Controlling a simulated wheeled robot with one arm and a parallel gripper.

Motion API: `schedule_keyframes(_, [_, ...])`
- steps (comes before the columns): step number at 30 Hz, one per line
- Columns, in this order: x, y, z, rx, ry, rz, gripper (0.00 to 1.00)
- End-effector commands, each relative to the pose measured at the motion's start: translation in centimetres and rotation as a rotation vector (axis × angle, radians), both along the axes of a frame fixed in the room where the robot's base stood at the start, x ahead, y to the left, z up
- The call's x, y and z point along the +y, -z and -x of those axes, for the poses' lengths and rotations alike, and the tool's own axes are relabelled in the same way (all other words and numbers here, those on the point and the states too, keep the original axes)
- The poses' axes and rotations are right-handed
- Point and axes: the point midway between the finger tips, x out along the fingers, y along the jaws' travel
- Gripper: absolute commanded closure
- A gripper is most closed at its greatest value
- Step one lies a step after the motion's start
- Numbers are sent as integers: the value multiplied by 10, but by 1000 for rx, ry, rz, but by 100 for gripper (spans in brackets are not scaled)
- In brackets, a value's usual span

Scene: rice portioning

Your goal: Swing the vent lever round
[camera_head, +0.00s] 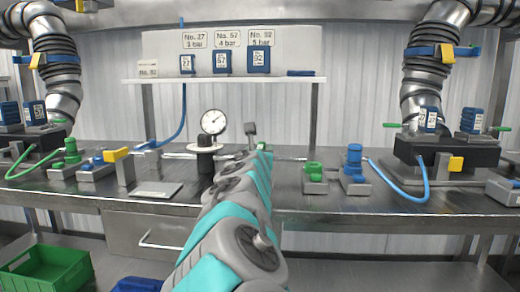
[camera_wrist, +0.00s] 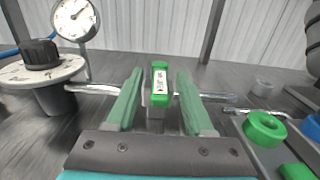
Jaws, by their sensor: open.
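A green lever with a white label (camera_wrist: 160,84), which I take to be the vent lever, stands in the middle of the wrist view on a thin horizontal metal pipe (camera_wrist: 92,90). My gripper (camera_wrist: 160,100) is open, with one green finger on each side of the lever and a gap to both. I cannot tell how deep the lever sits between the fingers. In the head view my own arm covers most of the gripper, and the lever cannot be made out clearly.
Left of the lever are a black knob on a round white plate (camera_wrist: 40,68) and a pressure gauge (camera_wrist: 75,18). A green ring-shaped fitting (camera_wrist: 265,127) is close on the right. A shelf (camera_head: 225,79) with blue tagged blocks hangs behind the steel bench (camera_head: 330,205).

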Motion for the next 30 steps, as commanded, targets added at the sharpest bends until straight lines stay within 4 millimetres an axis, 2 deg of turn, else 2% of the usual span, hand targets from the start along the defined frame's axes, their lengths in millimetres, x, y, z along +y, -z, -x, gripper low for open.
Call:
schedule_keyframes(9, [0,-1,-2,-1,0,0,49])
schedule_keyframes(23, [0,-1,-1,-1,-1,0,100])
schedule_keyframes(30, [0,-1,-1,-1,-1,0,100])
